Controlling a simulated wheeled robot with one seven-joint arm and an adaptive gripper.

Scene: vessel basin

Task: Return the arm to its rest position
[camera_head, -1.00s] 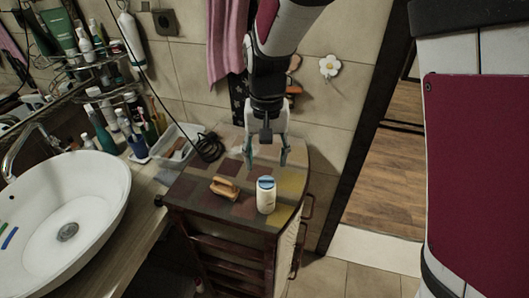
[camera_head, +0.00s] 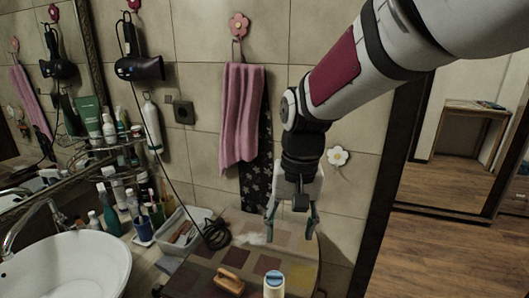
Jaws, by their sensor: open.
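My gripper (camera_head: 291,232) hangs from the arm with its fingers pointing down, above the back part of the patterned cabinet top (camera_head: 205,277). Its two fingers are apart, and I see nothing held between them. A white container with a blue lid (camera_head: 274,285) stands upright on the cabinet top, nearer to the camera than the gripper and cut off by the bottom edge. A brown brush-like item with a wooden-looking body (camera_head: 229,281) lies to its left.
A white basin (camera_head: 66,268) is at the lower left. Bottles and a white tray (camera_head: 185,230) stand behind it. A pink towel (camera_head: 242,120) and a hair dryer (camera_head: 140,67) hang on the tiled wall. A doorway with wooden floor (camera_head: 440,235) opens at right.

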